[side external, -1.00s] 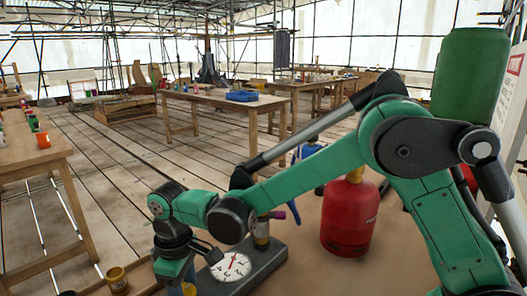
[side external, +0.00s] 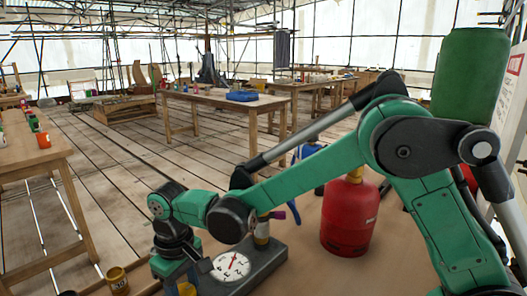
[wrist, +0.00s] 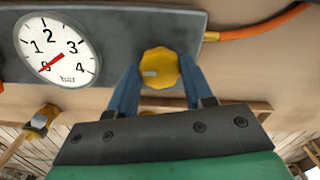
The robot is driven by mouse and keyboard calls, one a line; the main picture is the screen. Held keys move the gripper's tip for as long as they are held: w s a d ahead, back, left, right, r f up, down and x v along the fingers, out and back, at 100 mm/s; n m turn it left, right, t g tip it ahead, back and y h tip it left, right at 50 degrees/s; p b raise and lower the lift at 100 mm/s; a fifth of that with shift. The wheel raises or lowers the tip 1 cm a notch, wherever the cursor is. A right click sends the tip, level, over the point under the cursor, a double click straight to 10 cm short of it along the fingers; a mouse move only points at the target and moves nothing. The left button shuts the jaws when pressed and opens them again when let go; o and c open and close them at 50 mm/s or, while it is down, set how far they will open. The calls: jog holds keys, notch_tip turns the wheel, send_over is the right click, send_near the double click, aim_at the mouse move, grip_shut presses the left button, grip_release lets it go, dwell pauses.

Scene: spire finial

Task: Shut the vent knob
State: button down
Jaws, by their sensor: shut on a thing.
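The yellow vent knob (wrist: 160,68) has a scalloped rim and a small pale mark on its face. It sits on the grey block in the wrist view. My gripper (wrist: 158,80) is shut on the knob, with one blue finger at each side of it.
A white pressure gauge (wrist: 57,50) marked in bar is on the grey block (wrist: 115,22); its red needle points at 0. An orange hose (wrist: 262,26) leaves the block.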

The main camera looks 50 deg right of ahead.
aim_at(185, 290)
jog(key=shift+c, duration=1.7)
grip_release()
jog(key=shift+r, duration=2.85)
jog(key=shift+d+r, duration=0.15)
jog(key=shift+d, duration=0.1)
jog(key=s+d+r+m+t, duration=0.2)
jog(key=s+d+t, duration=0.5)
jog(key=d, duration=0.7)
jog(key=shift+s+r+m, duration=0.4)
jog(key=shift+s, duration=0.75)
